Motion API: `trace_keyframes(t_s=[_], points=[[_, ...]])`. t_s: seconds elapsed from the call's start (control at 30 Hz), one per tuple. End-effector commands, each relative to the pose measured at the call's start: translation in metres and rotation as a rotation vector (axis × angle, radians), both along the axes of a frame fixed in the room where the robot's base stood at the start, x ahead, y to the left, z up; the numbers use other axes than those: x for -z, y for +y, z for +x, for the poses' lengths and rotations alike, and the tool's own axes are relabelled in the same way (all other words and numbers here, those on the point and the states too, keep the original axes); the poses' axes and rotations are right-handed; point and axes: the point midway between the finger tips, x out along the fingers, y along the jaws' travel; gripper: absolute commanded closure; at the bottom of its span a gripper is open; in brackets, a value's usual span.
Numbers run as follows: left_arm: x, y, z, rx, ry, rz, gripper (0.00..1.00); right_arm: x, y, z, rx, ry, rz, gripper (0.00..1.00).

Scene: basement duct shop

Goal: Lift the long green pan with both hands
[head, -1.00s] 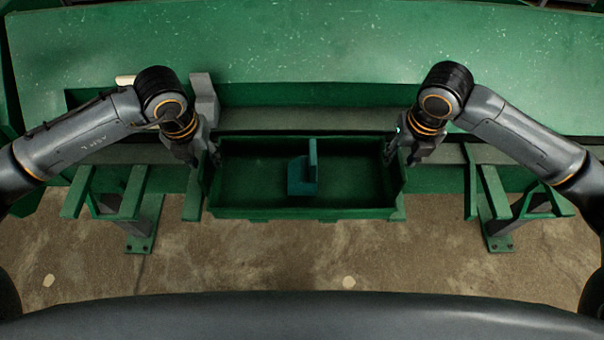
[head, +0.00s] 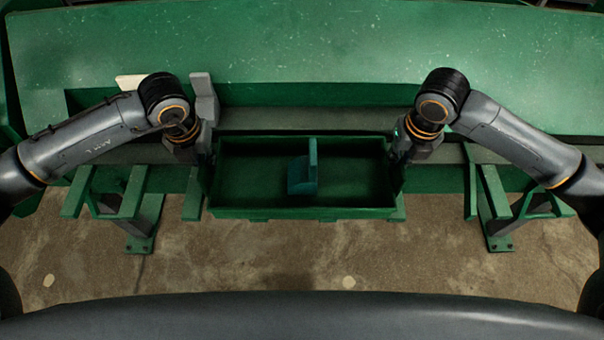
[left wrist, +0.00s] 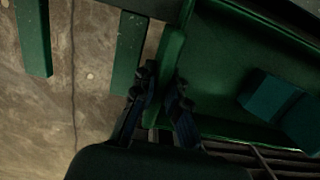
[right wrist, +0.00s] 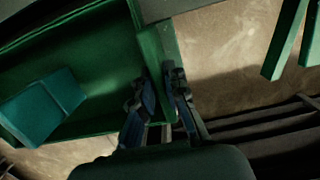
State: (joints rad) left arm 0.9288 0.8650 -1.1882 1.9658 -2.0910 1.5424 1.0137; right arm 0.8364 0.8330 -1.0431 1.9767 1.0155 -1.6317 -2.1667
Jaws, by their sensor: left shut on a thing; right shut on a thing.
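The long green pan (head: 255,212) is in the middle of the head view, with a teal L-shaped block (head: 302,178) inside it. My left gripper (head: 208,160) is at the pan's left end. In the left wrist view its fingers (left wrist: 160,95) straddle the pan's end wall (left wrist: 172,55) and are shut on it. My right gripper (head: 396,160) is at the right end. In the right wrist view its fingers (right wrist: 158,92) are shut on the other end wall (right wrist: 160,48). The teal block also shows in both wrist views (left wrist: 270,95) (right wrist: 45,105). The fingertips are mostly hidden in the head view.
A large green machine surface (head: 310,45) lies behind the pan. Green brackets stand left (head: 130,205) and right (head: 495,205) of it. A pale piece (head: 130,82) lies behind my left arm. Bare floor (head: 290,260) shows in front.

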Motion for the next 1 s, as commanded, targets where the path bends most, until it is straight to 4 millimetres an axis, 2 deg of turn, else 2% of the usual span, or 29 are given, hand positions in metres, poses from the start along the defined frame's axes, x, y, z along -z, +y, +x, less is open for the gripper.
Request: trace_keyframes(t_s=[0.37, 0.8, 1.0], points=[[-0.009, 0.0, 0.001, 0.0, -0.003, -0.001, 1.0, -0.009, 0.0, 0.001, 0.0, -0.004, 0.001, 1.0], [-0.046, 0.0, 0.001, 0.0, -0.003, -0.001, 1.0, -0.046, 0.0, 0.001, 0.0, -0.003, 0.001, 1.0], [-0.052, 0.0, 0.001, 0.0, -0.003, -0.001, 1.0, -0.052, 0.0, 0.001, 0.0, -0.003, 0.001, 1.0]])
